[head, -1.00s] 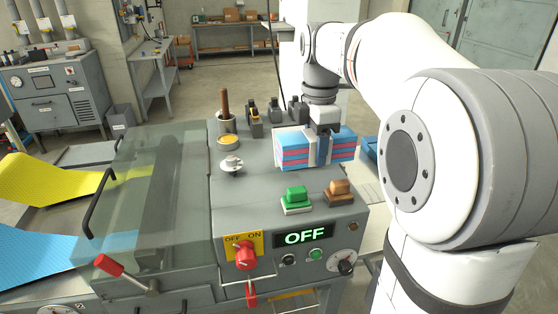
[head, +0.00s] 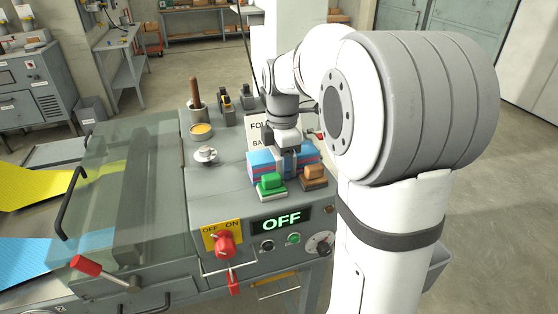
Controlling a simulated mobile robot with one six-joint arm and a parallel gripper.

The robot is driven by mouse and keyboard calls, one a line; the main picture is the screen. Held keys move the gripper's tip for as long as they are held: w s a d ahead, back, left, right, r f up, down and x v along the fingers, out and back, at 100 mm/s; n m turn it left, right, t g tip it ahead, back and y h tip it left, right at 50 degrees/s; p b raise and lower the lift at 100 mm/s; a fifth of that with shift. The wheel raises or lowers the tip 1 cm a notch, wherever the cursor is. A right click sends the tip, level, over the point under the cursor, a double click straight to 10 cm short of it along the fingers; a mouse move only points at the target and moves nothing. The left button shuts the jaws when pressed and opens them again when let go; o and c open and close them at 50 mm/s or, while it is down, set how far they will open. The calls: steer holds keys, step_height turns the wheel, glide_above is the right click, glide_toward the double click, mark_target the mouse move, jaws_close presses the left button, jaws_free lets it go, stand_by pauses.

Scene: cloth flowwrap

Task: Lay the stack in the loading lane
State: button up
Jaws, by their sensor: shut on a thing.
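The stack (head: 262,163) is a block of folded cloths in blue and pink layers. I cannot make out a marked loading lane.
A white sign (head: 259,132), partly hidden, is behind the stack. A metal knob (head: 205,154) and yellow-topped pot (head: 201,131) stand left. The panel display (head: 282,220) reads OFF.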

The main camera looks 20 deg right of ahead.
steer(key=shift+f, duration=0.1)
steer(key=o, duration=0.5)
steer(key=shift+f, duration=0.1)
steer(key=o, duration=0.5)
steer(key=shift+c, duration=0.2)
